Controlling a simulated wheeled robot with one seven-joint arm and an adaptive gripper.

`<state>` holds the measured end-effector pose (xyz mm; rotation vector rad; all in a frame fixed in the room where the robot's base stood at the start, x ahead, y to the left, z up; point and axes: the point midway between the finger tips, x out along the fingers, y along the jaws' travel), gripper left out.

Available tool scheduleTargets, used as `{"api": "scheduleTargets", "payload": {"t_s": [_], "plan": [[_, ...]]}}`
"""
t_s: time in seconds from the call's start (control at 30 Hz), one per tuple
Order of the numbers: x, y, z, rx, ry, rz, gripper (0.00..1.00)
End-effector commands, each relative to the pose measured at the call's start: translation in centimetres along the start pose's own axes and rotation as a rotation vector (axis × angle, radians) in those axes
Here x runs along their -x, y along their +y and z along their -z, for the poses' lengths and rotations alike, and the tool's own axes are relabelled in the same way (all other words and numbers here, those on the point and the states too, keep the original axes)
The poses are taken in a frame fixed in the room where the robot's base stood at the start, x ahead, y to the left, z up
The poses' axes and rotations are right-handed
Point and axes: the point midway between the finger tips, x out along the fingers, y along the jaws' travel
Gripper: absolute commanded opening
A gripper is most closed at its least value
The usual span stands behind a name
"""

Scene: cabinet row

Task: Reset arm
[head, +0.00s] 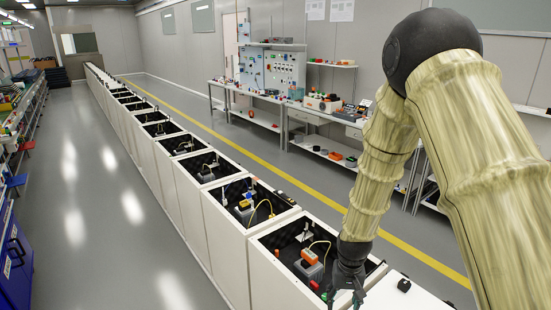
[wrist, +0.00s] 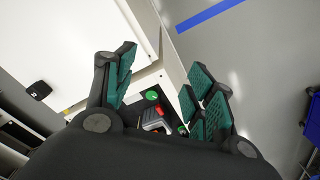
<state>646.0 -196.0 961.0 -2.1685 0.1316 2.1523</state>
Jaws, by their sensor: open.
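My arm comes in from the right in the head view, and my gripper (head: 346,297) hangs at its lower end near the front corner of the nearest open cabinet (head: 233,255). In the wrist view my gripper (wrist: 160,85) has its two green-padded fingers spread apart, with nothing between the pads. Below and between the fingers, the wrist view shows part of the cabinet's dark inside, with a green button (wrist: 152,96) and a red part. In the head view the cabinet holds an orange-topped grey device (head: 308,260) with a yellow cable.
A long row of white open-topped cabinets (head: 180,145) runs to the far end. A small black object (head: 404,285) lies on the white top at right. A workbench (head: 290,105) stands along the right wall. Grey floor on the left is clear beside a blue cabinet (head: 15,265).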

Motion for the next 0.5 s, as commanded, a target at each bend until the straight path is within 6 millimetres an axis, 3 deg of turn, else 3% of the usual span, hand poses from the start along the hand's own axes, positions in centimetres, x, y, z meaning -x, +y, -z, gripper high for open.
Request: {"api": "scheduleTargets", "payload": {"t_s": [0.33, 0.5], "plan": [[-7.2, 1.4, -4.7, 0.012, -0.004, -0.002, 0.54], [-12.6, 2.3, -8.6, 0.023, -0.009, -0.003, 0.54]]}}
